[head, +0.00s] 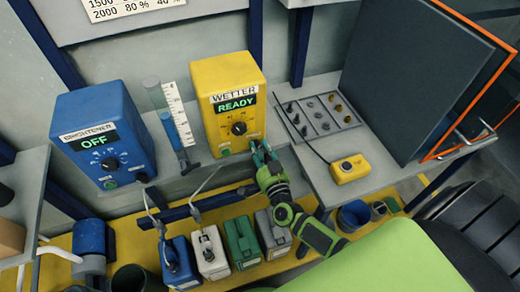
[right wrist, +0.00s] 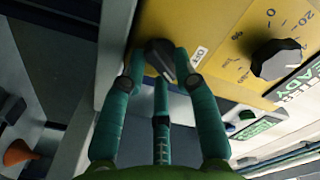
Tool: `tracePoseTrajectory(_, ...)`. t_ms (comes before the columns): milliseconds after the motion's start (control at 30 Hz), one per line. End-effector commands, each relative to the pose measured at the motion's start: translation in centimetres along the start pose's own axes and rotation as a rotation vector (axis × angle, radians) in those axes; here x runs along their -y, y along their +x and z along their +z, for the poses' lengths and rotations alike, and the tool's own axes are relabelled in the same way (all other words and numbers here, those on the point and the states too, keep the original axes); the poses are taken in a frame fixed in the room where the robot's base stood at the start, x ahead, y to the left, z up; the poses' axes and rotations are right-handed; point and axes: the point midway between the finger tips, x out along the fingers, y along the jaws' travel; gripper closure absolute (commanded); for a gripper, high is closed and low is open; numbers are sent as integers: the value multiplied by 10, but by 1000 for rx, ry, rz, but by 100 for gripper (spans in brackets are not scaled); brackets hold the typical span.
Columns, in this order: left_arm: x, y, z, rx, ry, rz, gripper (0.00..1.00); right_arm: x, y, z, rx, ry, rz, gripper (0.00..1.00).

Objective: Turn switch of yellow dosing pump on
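The yellow dosing pump (head: 224,78), labelled WETTER, stands on the shelf and its green display (head: 236,103) reads READY. Its black dial (head: 239,129) also shows in the right wrist view (right wrist: 277,60). The black switch (right wrist: 160,56) is low on the pump's front, beside a small white label (right wrist: 198,57) too small to read surely. My right gripper (head: 260,150) is at the pump's lower right corner. In the right wrist view its green fingers (right wrist: 160,72) close around the switch from both sides, with one finger below, partly covering it. My left gripper is not in view.
A blue pump (head: 100,125) showing OFF stands to the left, with a measuring cylinder (head: 172,115) between the pumps. A yellow box with a button (head: 349,169) and a grey plate with knobs (head: 318,115) lie to the right. Several canisters (head: 240,243) stand below the shelf.

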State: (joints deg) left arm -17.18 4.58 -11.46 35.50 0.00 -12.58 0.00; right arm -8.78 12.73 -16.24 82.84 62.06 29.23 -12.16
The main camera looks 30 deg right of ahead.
Motion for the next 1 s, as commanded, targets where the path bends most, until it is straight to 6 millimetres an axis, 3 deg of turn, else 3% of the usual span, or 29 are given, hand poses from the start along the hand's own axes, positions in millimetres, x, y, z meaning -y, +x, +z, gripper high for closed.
tracePoseTrajectory(167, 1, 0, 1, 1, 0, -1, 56, 0, -13, 1, 2, -1, 0, 70)
tracePoseTrajectory(633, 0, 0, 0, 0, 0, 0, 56, -1, -104, 1, 3, -1, 1, 70)
tracePoseTrajectory(800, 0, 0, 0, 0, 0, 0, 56, 0, -118, 0, 0, 0, 0, 70)
tracePoseTrajectory(1000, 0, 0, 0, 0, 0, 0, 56, 0, -120, 0, -1, 1, -1, 70)
